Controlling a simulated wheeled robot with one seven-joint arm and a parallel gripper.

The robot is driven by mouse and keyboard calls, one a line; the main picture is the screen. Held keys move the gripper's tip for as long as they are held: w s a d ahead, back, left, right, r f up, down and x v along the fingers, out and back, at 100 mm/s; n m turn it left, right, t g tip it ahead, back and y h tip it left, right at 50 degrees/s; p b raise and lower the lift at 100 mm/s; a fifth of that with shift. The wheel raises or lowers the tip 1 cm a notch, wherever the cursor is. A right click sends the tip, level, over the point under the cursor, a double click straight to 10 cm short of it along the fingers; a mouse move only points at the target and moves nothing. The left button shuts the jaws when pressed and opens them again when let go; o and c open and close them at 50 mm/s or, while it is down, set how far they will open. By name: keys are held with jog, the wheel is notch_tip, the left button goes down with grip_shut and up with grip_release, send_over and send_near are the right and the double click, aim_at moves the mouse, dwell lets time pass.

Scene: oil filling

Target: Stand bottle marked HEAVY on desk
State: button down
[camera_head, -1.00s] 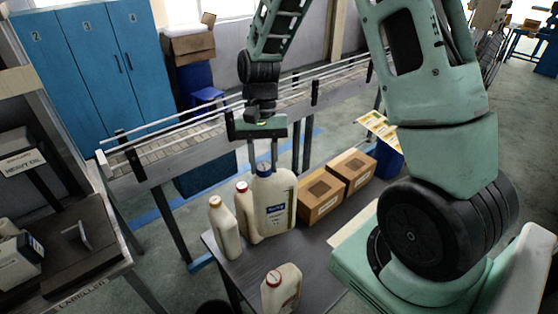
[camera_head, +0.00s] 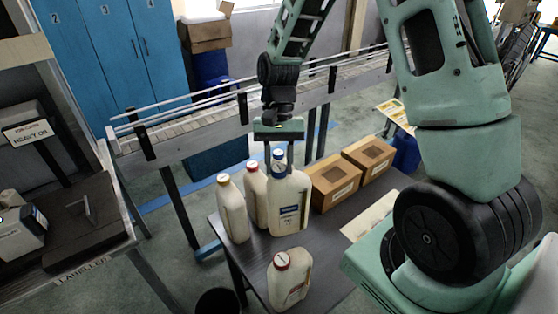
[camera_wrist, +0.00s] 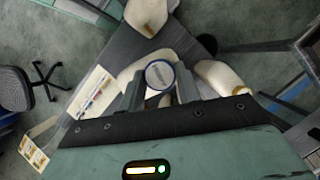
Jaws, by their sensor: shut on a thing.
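A large cream bottle with a blue cap and a dark blue label (camera_head: 289,216) stands upright at the far end of the dark desk (camera_head: 262,262). Its label text is too small to read. My gripper (camera_head: 279,165) comes from above and is shut on this bottle at its cap and neck. In the wrist view, the round cap (camera_wrist: 160,75) sits between the two fingers (camera_wrist: 160,88). Beside it on the left stand a cream bottle with a red cap (camera_head: 255,195) and one with a yellowish cap (camera_head: 233,210). Another red-capped bottle (camera_head: 288,280) stands nearer on the desk.
Two cardboard boxes (camera_head: 334,186) (camera_head: 369,157) sit close to the right of the held bottle. A conveyor (camera_head: 205,125) runs behind the desk. A side bench at left has a HEAVY OIL sign (camera_head: 28,132). Some desk top is bare around the near bottle.

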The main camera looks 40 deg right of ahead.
aim_at(279, 178)
notch_tip(279, 178, down, 11)
jog(key=b, duration=0.6)
jog(key=shift+f+b, duration=0.2)
jog(key=shift+b, duration=0.1)
jog(key=shift+f, duration=0.25)
dwell(1.6)
jog(key=shift+c, duration=1.8)
grip_release()
jog(key=shift+f, duration=0.1)
jog(key=shift+r+p, duration=3.4)
jog(key=shift+r, duration=0.2)
